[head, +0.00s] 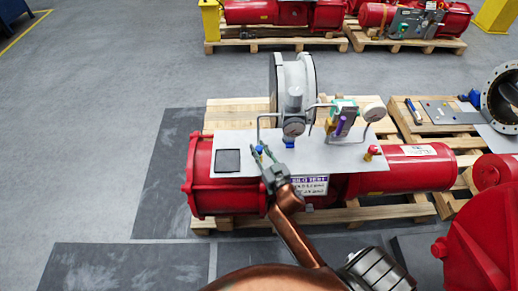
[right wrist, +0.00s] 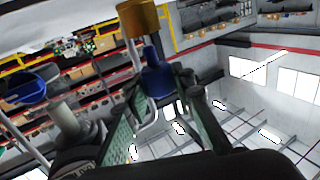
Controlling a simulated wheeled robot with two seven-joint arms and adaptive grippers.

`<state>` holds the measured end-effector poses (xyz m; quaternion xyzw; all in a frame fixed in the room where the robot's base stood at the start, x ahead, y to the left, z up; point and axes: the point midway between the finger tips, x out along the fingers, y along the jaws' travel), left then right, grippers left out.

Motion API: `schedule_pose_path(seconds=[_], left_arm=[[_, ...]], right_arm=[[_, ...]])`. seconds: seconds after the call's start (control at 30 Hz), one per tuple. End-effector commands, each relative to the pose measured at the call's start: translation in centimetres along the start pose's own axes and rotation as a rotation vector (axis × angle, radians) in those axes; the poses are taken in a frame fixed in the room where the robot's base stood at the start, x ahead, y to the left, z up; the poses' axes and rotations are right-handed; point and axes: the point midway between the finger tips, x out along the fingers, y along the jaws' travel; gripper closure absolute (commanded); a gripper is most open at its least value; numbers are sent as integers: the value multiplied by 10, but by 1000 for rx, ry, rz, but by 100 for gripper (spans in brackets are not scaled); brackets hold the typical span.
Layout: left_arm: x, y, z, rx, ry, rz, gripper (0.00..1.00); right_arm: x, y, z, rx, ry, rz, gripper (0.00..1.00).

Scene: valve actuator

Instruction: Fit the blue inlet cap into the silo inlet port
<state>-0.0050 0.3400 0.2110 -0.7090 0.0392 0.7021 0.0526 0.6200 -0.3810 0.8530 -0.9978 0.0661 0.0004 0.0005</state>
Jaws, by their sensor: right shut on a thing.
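My right gripper (head: 264,153) reaches in from the bottom over the left part of the white panel. It is shut on the small blue inlet cap (head: 259,150), which shows at its fingertips. In the right wrist view, the blue cap (right wrist: 157,78) sits between the two green-padded fingers (right wrist: 155,100). A brass cylinder (right wrist: 138,19) appears just above it in that picture; I cannot tell whether they touch. The silo inlet port cannot be made out with certainty. My left gripper is not in view.
The white panel (head: 230,140) lies over the red actuator (head: 410,172) on a wooden pallet (head: 225,118). It carries a gauge (head: 293,127), bent tubes, a blue fitting (head: 289,143) and a purple part (head: 341,126). A black square (head: 228,161) lies left of the gripper.

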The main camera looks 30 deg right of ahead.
Motion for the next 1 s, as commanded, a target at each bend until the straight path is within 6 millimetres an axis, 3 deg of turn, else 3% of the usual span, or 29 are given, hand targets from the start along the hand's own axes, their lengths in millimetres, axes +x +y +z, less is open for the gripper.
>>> schedule_pose_path(seconds=[1.0], left_arm=[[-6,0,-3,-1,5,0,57]], right_arm=[[0,0,0,-1,0,0,100]])
